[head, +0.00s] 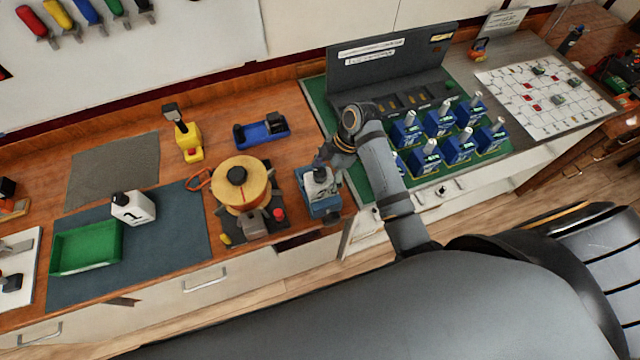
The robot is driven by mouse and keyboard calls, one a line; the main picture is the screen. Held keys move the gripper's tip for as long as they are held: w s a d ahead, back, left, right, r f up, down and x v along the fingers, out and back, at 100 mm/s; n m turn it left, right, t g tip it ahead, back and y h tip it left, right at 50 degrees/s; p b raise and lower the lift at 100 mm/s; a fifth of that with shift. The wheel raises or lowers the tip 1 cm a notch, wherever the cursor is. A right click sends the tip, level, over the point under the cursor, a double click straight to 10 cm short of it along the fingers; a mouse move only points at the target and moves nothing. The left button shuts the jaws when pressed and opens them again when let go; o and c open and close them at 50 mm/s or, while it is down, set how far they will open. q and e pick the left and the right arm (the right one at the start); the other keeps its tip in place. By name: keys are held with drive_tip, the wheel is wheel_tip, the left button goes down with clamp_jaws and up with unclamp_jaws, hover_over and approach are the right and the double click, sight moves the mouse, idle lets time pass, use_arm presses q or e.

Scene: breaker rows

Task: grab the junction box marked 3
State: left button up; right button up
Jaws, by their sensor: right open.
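A white box with a black cap (133,207) stands on the dark mat at the left; it has a dark figure on its side that I cannot read surely. A similar pale grey box (321,188) sits at a blue fixture (325,207) near the table's front edge, left of the green panel; its number is not legible. My right gripper (327,163) is open, just above and behind this pale box, with its fingers close to the top. I cannot tell whether they touch it. My left gripper is out of view.
A green tray (86,249) lies on the dark mat (178,250). A yellow-orange spool (242,187) stands left of the fixture. Several blue breakers (440,122) stand on the green panel at right, close to my right arm. A blue tool (262,131) lies behind.

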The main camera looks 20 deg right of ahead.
drive_tip(key=shift+x, duration=1.55)
drive_tip(key=shift+w+d+r, duration=0.1)
drive_tip(key=c, duration=1.7)
